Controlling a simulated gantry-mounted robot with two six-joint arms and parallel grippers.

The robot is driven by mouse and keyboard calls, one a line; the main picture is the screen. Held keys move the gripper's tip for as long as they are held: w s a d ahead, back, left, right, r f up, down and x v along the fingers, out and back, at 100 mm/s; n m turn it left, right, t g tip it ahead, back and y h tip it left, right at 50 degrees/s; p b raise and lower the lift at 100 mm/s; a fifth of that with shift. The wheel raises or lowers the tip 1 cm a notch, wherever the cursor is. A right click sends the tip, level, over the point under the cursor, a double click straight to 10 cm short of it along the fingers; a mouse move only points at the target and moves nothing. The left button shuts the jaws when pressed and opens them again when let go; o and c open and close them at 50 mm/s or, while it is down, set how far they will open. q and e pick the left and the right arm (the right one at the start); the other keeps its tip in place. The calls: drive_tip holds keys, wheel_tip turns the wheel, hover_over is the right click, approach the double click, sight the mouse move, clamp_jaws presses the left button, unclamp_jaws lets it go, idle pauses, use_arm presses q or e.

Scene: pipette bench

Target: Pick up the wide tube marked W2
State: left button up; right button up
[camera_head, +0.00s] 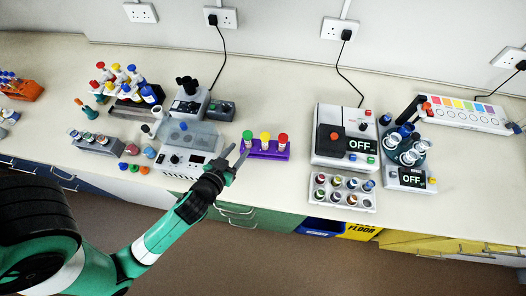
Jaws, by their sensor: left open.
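A purple rack (265,153) near the middle of the bench holds three upright tubes: a green-capped tube (247,138), a yellow-capped tube (265,141) and a red-capped tube (282,142). Markings on the tubes are too small to read, so I cannot tell which one is W2. My left gripper (235,159) is open, with nothing seen between its fingers. It is just left of the purple rack, near the bench's front edge, with its fingertips close to the rack's left end. My right gripper is not in view.
A white device with a clear lid (190,136) stands left of the gripper. An OFF-display device (335,138) and a tray of round vials (341,192) stand right of the rack. The bench (270,90) is clear behind the rack.

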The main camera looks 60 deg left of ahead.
sight(251, 134)
use_arm(q)
drive_tip(key=x, duration=0.8)
drive_tip(key=b+x, duration=0.1)
drive_tip(key=x, duration=0.3)
drive_tip(key=shift+s+a+f, duration=0.1)
drive_tip(key=shift+s+f, duration=0.2)
drive_tip(key=shift+f, duration=0.1)
clamp_jaws()
